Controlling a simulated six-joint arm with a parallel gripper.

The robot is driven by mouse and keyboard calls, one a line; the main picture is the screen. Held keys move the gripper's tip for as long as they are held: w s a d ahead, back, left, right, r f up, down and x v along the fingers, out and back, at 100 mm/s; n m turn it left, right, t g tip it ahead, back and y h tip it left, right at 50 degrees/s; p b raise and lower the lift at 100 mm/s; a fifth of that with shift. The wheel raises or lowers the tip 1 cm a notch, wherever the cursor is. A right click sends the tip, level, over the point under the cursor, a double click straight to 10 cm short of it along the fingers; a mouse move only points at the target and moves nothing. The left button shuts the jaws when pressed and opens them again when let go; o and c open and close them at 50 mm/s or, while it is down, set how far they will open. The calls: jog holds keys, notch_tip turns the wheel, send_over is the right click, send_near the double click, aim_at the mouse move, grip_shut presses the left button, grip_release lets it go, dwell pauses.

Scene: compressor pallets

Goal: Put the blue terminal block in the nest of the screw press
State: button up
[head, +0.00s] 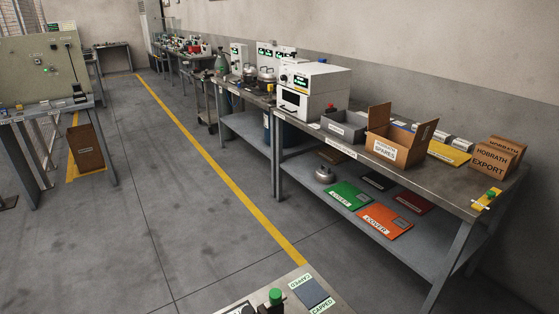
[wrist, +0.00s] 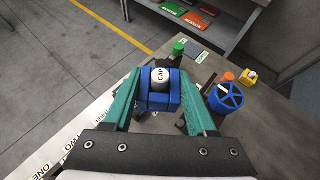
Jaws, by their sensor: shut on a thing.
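My gripper (wrist: 160,83), with teal fingers, shows in the wrist view and is shut on a blue block (wrist: 160,108), which I take to be the blue terminal block. A white round piece marked CAP (wrist: 160,80) shows at the block's top, between the fingertips. I cannot tell whether it is part of the block or stands beyond it. A blue spoked handwheel (wrist: 226,96), perhaps of the screw press, is right of my gripper, apart from the block. The press's nest cannot be made out. The head view does not show my gripper.
In the wrist view, a green knob (wrist: 179,47) and an orange piece (wrist: 248,76) stand on the bench beyond my gripper. In the head view, a long bench (head: 465,195) holds a carton marked SPARES (head: 390,143) and a white machine (head: 315,92). The floor aisle is clear.

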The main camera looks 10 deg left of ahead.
jog(key=s+a+f+n+g+y, duration=0.1)
jog(key=s+a+f+n+y, duration=0.25)
jog(key=s, duration=0.65)
jog(key=s+a+f+n+g+y, duration=0.1)
jog(key=s+a+f+n+y, duration=0.2)
jog(key=s, duration=0.7)
jog(key=s+a+f+n+g+y, duration=0.15)
jog(key=s+f+n+y, duration=0.25)
jog(key=s, duration=0.5)
jog(key=f, duration=0.5)
jog(key=s+f, duration=0.1)
jog(key=f, duration=0.2)
jog(key=shift+a+f, duration=0.15)
jog(key=shift+f, duration=0.15)
jog(key=o, duration=1.4)
jog(key=shift+f, duration=0.1)
jog(key=shift+c, duration=0.2)
